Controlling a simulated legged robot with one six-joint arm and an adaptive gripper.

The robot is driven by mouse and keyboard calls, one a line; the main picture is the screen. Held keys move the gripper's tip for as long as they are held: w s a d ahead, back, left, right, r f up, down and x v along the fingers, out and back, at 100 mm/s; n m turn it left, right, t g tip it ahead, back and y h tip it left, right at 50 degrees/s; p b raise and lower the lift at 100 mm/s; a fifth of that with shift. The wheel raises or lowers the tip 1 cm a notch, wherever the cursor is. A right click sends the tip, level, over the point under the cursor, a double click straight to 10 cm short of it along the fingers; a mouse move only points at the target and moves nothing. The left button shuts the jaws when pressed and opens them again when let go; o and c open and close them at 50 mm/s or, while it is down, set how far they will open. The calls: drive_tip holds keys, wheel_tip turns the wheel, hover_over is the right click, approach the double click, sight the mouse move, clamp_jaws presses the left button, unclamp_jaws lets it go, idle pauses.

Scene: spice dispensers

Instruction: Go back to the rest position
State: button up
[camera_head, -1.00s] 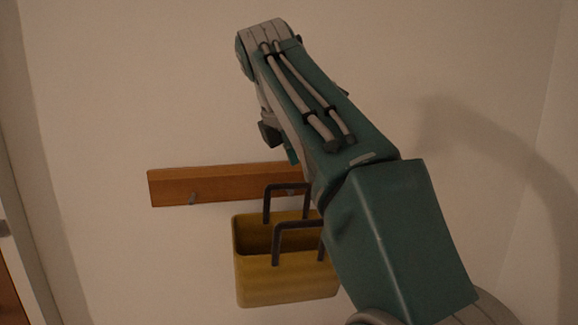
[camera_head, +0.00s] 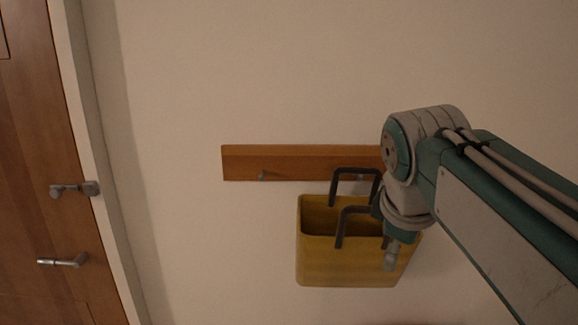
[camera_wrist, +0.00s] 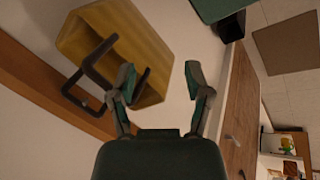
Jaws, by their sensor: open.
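My gripper (camera_wrist: 160,85) is open in the wrist view, with nothing between its two fingers. A yellow bin (camera_head: 345,262) with two dark handles (camera_head: 355,172) hangs at a wooden wall rail (camera_head: 300,163) in the head view. My arm's wrist covers the right side of the bin there, and I cannot tell whether it touches it. In the wrist view the yellow bin (camera_wrist: 115,35) is at the upper left, partly behind the left finger, and the rail (camera_wrist: 45,85) runs diagonally beside it.
The rail has small grey hooks (camera_head: 262,175). A wooden door (camera_head: 35,150) with metal handles (camera_head: 62,260) stands at the left. The pale wall (camera_head: 230,80) above the rail is bare. Small items on a shelf (camera_wrist: 285,155) show at the lower right of the wrist view.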

drive_tip(key=s+f+m, duration=0.5)
drive_tip(key=f, duration=0.3)
drive_tip(key=s+f+m+t+y, duration=0.1)
drive_tip(key=s+f+m, duration=0.4)
drive_tip(key=f, duration=0.4)
drive_tip(key=shift+s+a+y, duration=0.15)
drive_tip(key=shift+s+y, duration=0.15)
drive_tip(key=shift+s, duration=0.5)
